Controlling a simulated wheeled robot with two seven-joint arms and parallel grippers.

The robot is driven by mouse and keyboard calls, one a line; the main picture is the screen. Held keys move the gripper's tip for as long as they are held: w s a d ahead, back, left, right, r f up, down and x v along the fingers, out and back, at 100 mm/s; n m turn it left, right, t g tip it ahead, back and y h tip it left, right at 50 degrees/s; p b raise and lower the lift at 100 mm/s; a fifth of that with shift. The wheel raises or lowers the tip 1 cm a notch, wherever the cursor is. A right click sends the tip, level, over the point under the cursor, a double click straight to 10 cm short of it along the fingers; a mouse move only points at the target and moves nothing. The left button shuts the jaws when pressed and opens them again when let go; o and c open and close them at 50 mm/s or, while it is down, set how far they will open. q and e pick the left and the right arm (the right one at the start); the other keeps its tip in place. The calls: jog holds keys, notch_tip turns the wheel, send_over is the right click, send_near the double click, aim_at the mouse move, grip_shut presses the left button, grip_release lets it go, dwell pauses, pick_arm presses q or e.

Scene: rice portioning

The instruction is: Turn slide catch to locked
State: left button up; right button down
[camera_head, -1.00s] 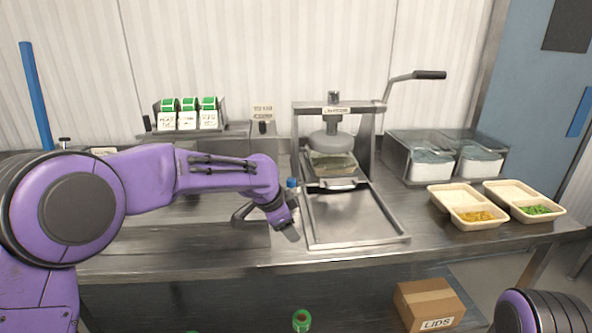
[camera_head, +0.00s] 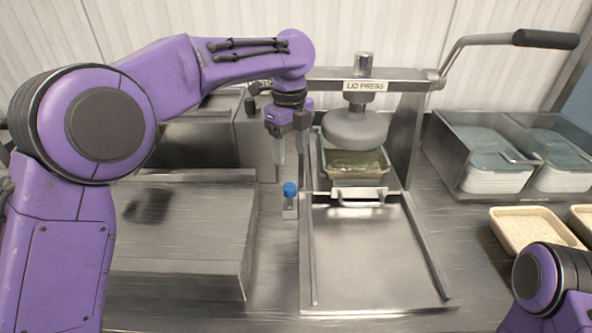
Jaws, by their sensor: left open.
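The slide catch (camera_head: 290,189) has a blue knob on a small metal block, at the left edge of the press's slide tray (camera_head: 365,255). I cannot tell its setting from here. The lid press (camera_head: 366,88) stands behind, with a round grey press head (camera_head: 354,130) over a filled container (camera_head: 356,165). My left gripper (camera_head: 292,157) points down with its fingers apart and empty. In the picture it is just above the blue knob, and does not appear to touch it. My right gripper is out of view; only part of my right arm shows at bottom right.
A long black-gripped lever (camera_head: 545,39) reaches right from the press. A clear bin (camera_head: 485,160) with white stacked items stands right of it. A beige tray (camera_head: 535,228) is at the far right. A raised steel surface (camera_head: 180,225) lies left of the catch. The slide tray is bare.

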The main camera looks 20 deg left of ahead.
aim_at(290, 186)
pick_arm(q)
jog(key=f, duration=1)
jog(key=shift+s, duration=0.3)
